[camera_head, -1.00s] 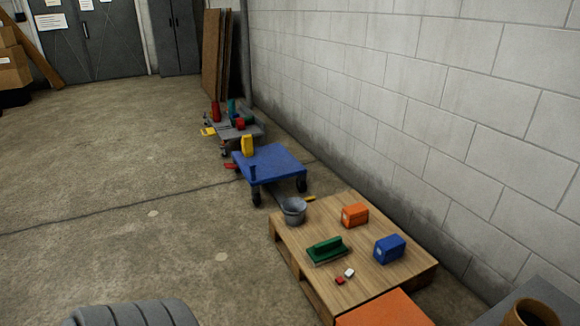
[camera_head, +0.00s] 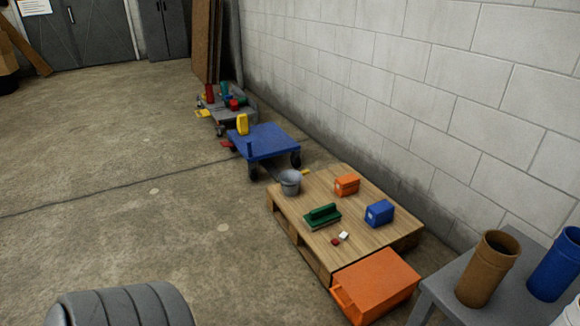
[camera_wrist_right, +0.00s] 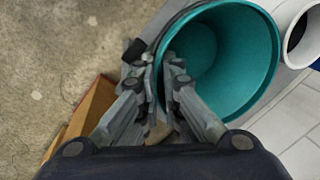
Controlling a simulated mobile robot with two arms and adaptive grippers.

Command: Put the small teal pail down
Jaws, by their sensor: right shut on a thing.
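The small teal pail (camera_wrist_right: 222,62) fills the upper middle of the right wrist view, with its open mouth and inside showing. My right gripper (camera_wrist_right: 163,62) is shut on the pail's rim at its left side. A grey surface shows behind the pail; I cannot tell whether the pail touches it. The pail and right gripper are not seen in the head view. My left gripper is in neither view.
A wooden pallet (camera_head: 362,228) holds a grey bucket (camera_head: 290,182), green float (camera_head: 322,216), orange box (camera_head: 347,184) and blue box (camera_head: 380,212). An orange case (camera_head: 380,284) is at its near end. A grey table (camera_head: 446,284) bears a brown cylinder (camera_head: 487,268) and blue cylinder (camera_head: 555,264).

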